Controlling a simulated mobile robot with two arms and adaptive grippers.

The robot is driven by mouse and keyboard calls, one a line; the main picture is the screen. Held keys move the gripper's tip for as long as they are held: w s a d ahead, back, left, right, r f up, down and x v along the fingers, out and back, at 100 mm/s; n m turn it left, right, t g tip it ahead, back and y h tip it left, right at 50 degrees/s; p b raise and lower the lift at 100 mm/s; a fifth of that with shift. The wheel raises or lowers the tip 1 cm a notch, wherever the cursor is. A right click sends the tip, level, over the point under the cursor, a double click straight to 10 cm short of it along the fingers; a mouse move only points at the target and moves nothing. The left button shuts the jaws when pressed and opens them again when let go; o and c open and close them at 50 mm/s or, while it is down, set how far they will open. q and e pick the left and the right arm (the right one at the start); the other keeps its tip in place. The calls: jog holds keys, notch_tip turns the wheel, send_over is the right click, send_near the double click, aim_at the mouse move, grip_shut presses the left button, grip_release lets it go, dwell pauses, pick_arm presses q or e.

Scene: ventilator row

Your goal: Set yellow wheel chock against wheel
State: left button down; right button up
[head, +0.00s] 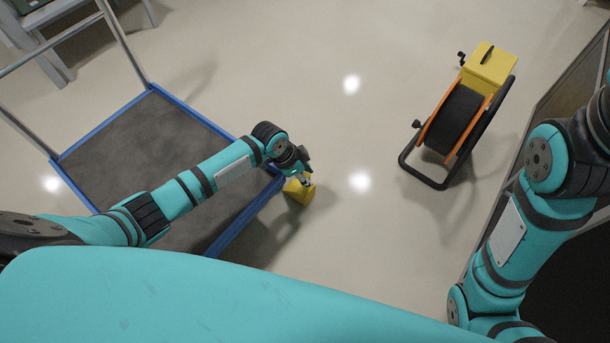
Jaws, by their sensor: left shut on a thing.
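The yellow wheel chock (300,193) is a small wedge-like block just off the right edge of the platform cart (160,150). My left gripper (303,182) is shut on the chock from above. The gripper and arm hide part of the chock's top, and I cannot tell whether it touches the floor. The cart has a dark deck, a blue rim and a grey tube handle. Its wheels are hidden under the deck, so I cannot tell whether the chock touches one. My right arm shows at the right, but its gripper is out of view.
A cable reel (457,117) with an orange frame, black stand and yellow box stands on the floor at the right. A dark panelled unit runs along the right edge. A grey table (38,50) is at the top left. The pale floor between cart and reel is clear.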

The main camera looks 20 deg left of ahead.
pick_arm(q)
jog(key=c, duration=1.1)
grip_release()
